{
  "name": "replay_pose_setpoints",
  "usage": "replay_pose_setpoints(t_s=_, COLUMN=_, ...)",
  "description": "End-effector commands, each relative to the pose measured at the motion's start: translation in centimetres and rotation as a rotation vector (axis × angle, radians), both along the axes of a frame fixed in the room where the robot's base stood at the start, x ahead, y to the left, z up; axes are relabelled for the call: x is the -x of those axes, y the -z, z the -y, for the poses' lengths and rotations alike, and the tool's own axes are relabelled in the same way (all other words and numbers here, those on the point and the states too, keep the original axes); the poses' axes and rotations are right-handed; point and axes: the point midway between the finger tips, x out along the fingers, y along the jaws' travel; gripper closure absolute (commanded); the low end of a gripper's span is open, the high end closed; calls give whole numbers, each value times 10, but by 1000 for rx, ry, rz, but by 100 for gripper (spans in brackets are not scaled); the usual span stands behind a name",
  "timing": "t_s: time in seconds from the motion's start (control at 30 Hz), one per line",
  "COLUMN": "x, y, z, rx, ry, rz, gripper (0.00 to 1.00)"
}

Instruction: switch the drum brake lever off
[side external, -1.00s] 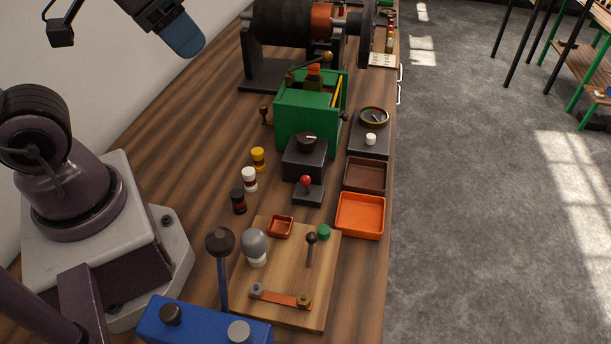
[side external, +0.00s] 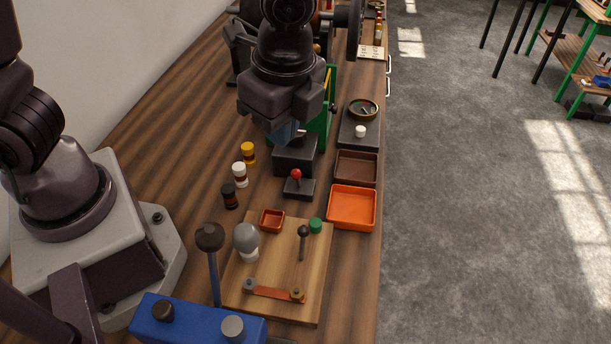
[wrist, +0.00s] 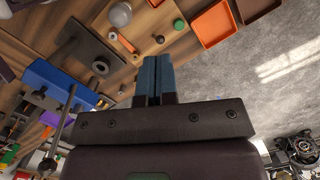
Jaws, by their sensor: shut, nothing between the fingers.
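No label marks the drum brake lever, so I cannot tell which lever it is. A short red-knobbed lever (side external: 296,175) stands on a small dark base. A black-knobbed lever (side external: 303,237) stands on the wooden board. A tall brown-knobbed lever (side external: 210,240) rises by the blue box. My gripper (side external: 285,135) hangs above the dark block (side external: 296,158) in front of the green machine (side external: 325,110) and hides much of that machine, including its top lever. In the wrist view, the blue fingers (wrist: 154,80) are together and empty.
An orange tray (side external: 352,209) and a brown tray (side external: 356,168) line the bench's right edge. Small yellow (side external: 248,153), white (side external: 239,175) and black (side external: 229,197) jars stand left of the red-knobbed lever. The blue box (side external: 190,322) is at the front. Bare bench lies left of the jars.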

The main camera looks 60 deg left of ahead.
Motion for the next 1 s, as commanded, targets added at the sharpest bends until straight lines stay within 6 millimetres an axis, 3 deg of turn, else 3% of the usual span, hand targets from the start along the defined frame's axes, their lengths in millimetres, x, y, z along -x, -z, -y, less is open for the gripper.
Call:
replay_pose_setpoints(t_s=0.1, x=-11, y=28, z=20, rx=-70, ry=338, rz=-93, gripper=100)
replay_pose_setpoints(t_s=0.3, x=-28, y=62, z=40, rx=-149, ry=874, rz=-241, gripper=100)
replay_pose_setpoints(t_s=0.5, x=-48, y=74, z=47, rx=-182, ry=1330, rz=-361, gripper=100)
replay_pose_setpoints(t_s=0.73, x=-58, y=67, z=49, rx=-182, ry=1670, rz=-432, gripper=100)
replay_pose_setpoints(t_s=1.0, x=-57, y=67, z=49, rx=-171, ry=1776, rz=-465, gripper=100)
